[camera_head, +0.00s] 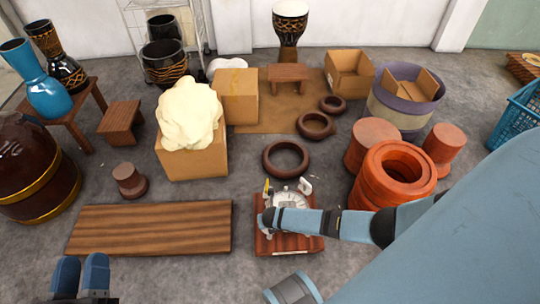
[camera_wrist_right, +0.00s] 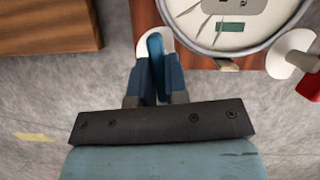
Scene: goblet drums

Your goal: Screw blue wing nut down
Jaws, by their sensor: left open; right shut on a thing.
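A round metal device with a pale dial (camera_head: 290,201) sits on a reddish wooden base (camera_head: 290,244); the wrist view shows its rim and small display (camera_wrist_right: 230,27). My right arm reaches over the base from the right. My right gripper (camera_wrist_right: 156,60) is shut on the blue wing nut (camera_wrist_right: 155,44), at the device's edge, in front of a white rounded piece. The fingers hide most of the nut, and I cannot tell how far down it sits. In the head view, my right forearm and hand cover that side. My left gripper (camera_head: 81,268) is open and empty at the lower left.
A red part with a white disc (camera_wrist_right: 291,52) stands at the device's right in the wrist view. A wooden plank (camera_head: 150,228) lies left of the base. A dark ring (camera_head: 285,159) lies behind it, and orange rings (camera_head: 395,175) are stacked at the right.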

